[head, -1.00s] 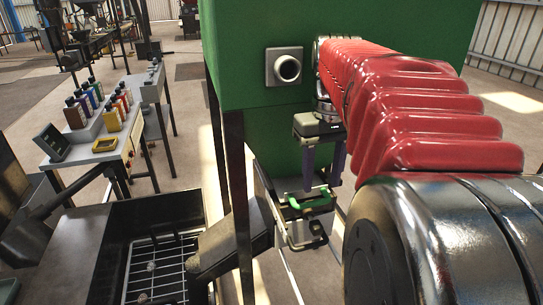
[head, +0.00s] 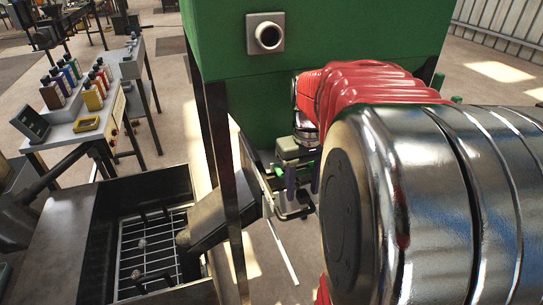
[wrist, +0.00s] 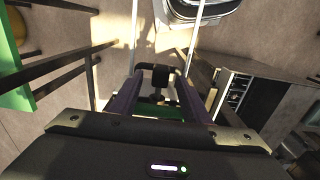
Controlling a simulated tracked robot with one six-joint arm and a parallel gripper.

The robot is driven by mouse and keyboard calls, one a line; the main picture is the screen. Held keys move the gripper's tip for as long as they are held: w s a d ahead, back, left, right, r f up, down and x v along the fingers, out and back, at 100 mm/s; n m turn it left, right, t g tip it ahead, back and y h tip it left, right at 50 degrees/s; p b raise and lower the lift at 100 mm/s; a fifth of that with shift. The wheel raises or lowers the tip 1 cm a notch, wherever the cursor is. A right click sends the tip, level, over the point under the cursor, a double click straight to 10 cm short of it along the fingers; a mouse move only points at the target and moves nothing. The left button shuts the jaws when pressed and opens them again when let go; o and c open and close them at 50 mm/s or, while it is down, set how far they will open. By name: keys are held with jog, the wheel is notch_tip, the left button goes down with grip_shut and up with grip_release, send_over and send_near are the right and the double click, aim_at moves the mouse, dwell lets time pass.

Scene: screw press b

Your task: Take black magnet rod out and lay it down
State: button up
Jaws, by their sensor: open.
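A black rod handle (head: 298,211), bent like a loop, sticks out of a grey chute-like housing (head: 255,178) under the green machine body. In the wrist view the black handle (wrist: 159,72) shows just beyond my fingertips. In the wrist view my gripper (wrist: 160,88) holds nothing that I can make out. The rods inside the housing are hidden.
A dark leg (head: 226,180) rises left of the housing. A dark bin with a wire grid (head: 150,250) is lower left. A table with coloured bottles (head: 80,105) stands farther left.

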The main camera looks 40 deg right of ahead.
jog(key=shift+f, duration=0.45)
grip_shut()
dwell(0.6)
